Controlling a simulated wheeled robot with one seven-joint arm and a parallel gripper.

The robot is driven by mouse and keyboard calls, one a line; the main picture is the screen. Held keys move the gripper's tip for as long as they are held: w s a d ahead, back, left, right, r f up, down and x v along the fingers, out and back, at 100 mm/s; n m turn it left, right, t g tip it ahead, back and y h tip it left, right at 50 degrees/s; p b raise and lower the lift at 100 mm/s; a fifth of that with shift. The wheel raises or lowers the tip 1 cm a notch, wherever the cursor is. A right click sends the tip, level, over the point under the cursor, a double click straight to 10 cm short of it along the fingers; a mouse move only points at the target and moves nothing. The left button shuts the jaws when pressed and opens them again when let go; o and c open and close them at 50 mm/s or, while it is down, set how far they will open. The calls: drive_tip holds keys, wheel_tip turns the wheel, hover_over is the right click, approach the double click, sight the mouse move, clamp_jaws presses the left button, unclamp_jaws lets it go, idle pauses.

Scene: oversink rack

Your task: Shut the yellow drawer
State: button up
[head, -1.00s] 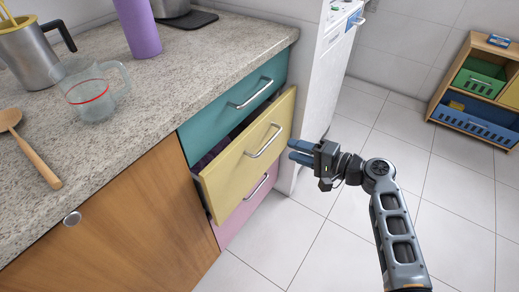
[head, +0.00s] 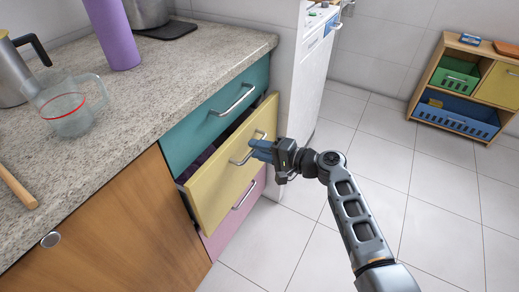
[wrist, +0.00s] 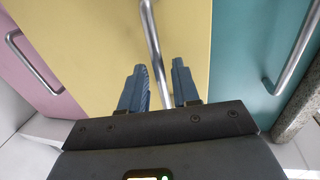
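The yellow drawer (head: 215,196) is partly pulled out, between the teal drawer (head: 206,139) above and the pink drawer (head: 224,234) below. Its front also fills the middle of the wrist view (wrist: 90,45). Its metal bar handle (head: 240,161) shows in the wrist view (wrist: 152,40) too, running down the gap between my fingers. My gripper (head: 256,151) is at the drawer front by the handle's right part. In the wrist view my gripper (wrist: 159,82) is open, one blue finger on each side of the bar. Whether the fingers touch the bar or drawer cannot be told.
The stone counter (head: 150,75) above holds a glass measuring jug (head: 72,115) and a purple cylinder (head: 112,35). A white appliance (head: 305,95) stands right of the drawers. A wooden shelf (head: 468,45) with bins is at far right. The tiled floor is clear.

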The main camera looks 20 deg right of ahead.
sight(244, 143)
clamp_jaws()
idle(0.3)
drive_tip(key=x, duration=0.1)
drive_tip(key=b+x, duration=0.1)
drive_tip(key=x, duration=0.1)
drive_tip(key=b+x, duration=0.1)
drive_tip(key=shift+w+a+r, duration=0.15)
drive_tip(key=shift+r, duration=0.3)
drive_tip(key=shift+o, duration=0.9)
unclamp_jaws()
